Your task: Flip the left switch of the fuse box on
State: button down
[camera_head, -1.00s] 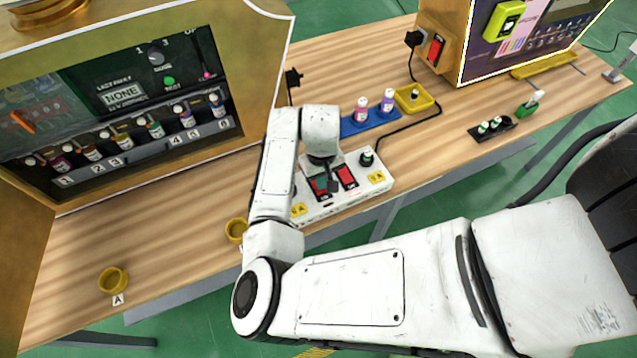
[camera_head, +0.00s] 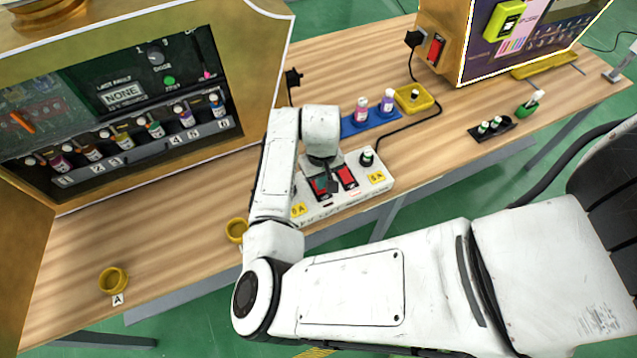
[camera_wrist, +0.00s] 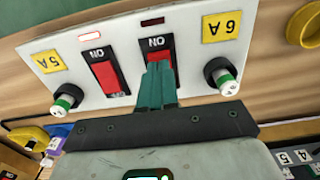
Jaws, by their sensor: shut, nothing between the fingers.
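The white fuse box (camera_head: 345,205) lies on the table near its front edge, with two red rocker switches. The left switch (camera_head: 320,185) is largely covered by my gripper in the head view. In the upside-down wrist view this switch (camera_wrist: 151,57) is on the right, next to the yellow 6A label (camera_wrist: 221,27). My gripper (camera_wrist: 158,68) is shut and empty, its teal fingertips over the left switch's lower part in that view; contact is unclear. The right switch (camera_wrist: 107,75) is uncovered beside the 5A label (camera_wrist: 47,61). The left switch's position is hard to tell.
Behind the box stand a blue tray (camera_head: 372,121) with bottles and a yellow tray (camera_head: 414,98). A vending cabinet (camera_head: 262,60) is at left.

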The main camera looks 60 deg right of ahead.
jog(key=shift+f+b, duration=0.5)
jog(key=shift+f, duration=0.45)
dwell(0.4)
notch_tip(320, 180, up, 7)
jog(key=p, duration=0.7)
jog(key=shift+r, duration=0.1)
dwell(0.6)
